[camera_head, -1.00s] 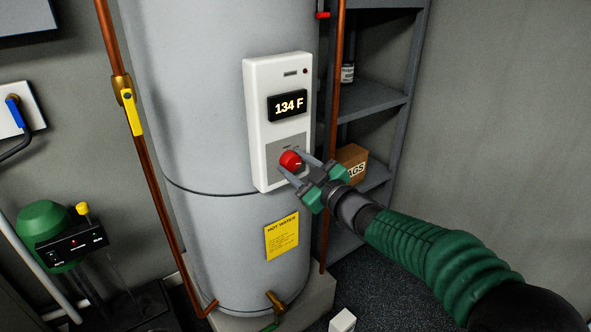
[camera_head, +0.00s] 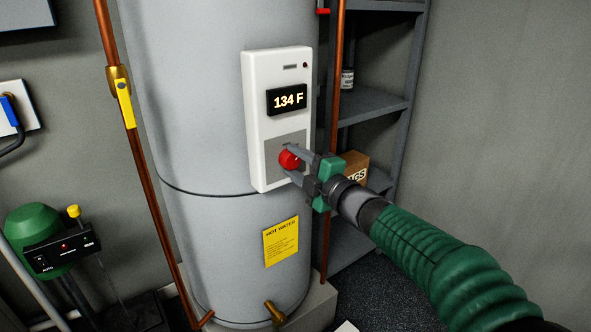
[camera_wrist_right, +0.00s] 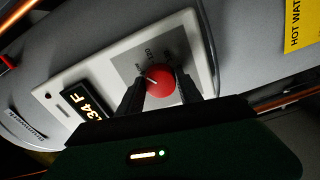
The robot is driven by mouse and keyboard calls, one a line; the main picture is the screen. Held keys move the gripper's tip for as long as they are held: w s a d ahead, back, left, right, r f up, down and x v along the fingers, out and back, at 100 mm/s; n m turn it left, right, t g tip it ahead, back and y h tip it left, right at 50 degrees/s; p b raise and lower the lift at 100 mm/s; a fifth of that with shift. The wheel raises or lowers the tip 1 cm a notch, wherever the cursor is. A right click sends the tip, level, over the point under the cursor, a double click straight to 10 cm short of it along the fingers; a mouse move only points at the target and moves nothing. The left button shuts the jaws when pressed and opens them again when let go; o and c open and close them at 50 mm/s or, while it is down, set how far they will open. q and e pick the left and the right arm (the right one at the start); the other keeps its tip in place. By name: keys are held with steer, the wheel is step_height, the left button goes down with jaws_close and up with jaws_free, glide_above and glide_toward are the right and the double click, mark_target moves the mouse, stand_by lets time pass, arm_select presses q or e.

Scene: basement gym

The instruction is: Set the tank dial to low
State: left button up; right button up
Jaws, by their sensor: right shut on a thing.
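The tank (camera_head: 205,110) is a tall grey water heater with a white control panel (camera_head: 255,120) on its front. The panel's display (camera_head: 287,99) reads 134 F. Below it is the round red dial (camera_head: 288,158) on a grey plate. My right gripper (camera_head: 294,162) is shut on the dial, one finger on each side. The right wrist view also shows the dial (camera_wrist_right: 160,83) between the two dark fingers, with a white pointer mark on it. The fingers and gripper body hide part of the plate's lettering. My left gripper is not in view.
Copper pipes (camera_head: 147,155) run on both sides of the tank. A yellow valve handle (camera_head: 125,103) is on the left one. A dark shelf (camera_head: 372,107) with a cardboard box stands behind my right arm. A green device (camera_head: 35,228) is at lower left.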

steer(key=shift+f+n+b, duration=0.4)
steer(key=shift+n+b, duration=0.05)
steer(key=shift+n, duration=0.35)
steer(key=o, duration=1.4)
steer(key=shift+c, duration=0.2)
steer(key=shift+r, duration=0.2)
steer(key=p+v, duration=0.2)
steer(key=v, duration=1.4)
steer(key=shift+s+d+p, duration=0.25)
steer(key=shift+s+p, duration=0.1)
steer(key=shift+p, duration=0.05)
